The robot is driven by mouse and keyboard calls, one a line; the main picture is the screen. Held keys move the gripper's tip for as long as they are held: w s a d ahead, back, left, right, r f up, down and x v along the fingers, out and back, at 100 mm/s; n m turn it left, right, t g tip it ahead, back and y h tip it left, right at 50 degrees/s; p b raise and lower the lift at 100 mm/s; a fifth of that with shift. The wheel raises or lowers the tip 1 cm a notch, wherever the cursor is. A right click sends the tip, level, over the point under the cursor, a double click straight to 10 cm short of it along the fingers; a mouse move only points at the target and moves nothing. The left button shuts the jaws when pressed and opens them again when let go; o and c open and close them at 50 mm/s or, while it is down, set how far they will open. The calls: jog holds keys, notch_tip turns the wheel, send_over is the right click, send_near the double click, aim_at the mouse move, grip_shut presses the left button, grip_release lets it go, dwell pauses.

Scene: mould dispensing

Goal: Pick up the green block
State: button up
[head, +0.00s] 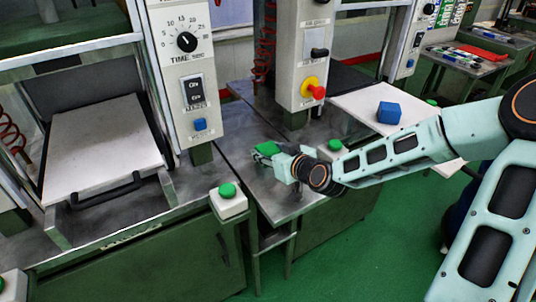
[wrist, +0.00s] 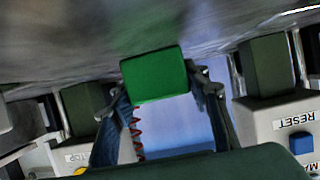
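The green block (wrist: 155,75) is between the two fingertips of my gripper (wrist: 158,92) in the wrist view. A finger lies close against each side of it, and the gripper looks shut on it. In the head view, the green block (head: 266,149) shows at the end of my gripper (head: 272,156), over the metal table between the machines. I cannot tell whether the block's underside is touching the table.
A blue block (head: 389,112) sits on a white board (head: 352,103) at the right. A press with a handled plate (head: 100,150) stands left. Control panels (head: 302,50) rise behind the gripper. Green push-buttons (head: 228,200) sit on boxes nearby. The metal table (head: 290,195) is bare in front.

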aim_at(270, 154)
grip_shut()
jog(key=shift+r, duration=0.1)
jog(key=shift+r+p, duration=0.75)
jog(key=shift+r, duration=0.15)
jog(key=s+r+p, duration=0.1)
jog(key=r, duration=0.1)
jog(key=s+r+p, duration=0.1)
jog(key=p, duration=0.1)
jog(key=s+r+p, duration=0.1)
jog(key=r+p, duration=0.1)
jog(key=shift+d+r, duration=0.3)
jog(key=shift+d, duration=0.05)
jog(key=s+d+r+p, duration=0.1)
jog(key=s+p, duration=0.4)
jog(key=p, duration=0.5)
jog(key=s+d+r+p, duration=0.1)
jog(key=s+r+p, duration=0.3)
jog(key=p, duration=0.7)
jog(key=shift+s+r, duration=0.3)
jog(key=shift+s, duration=0.45)
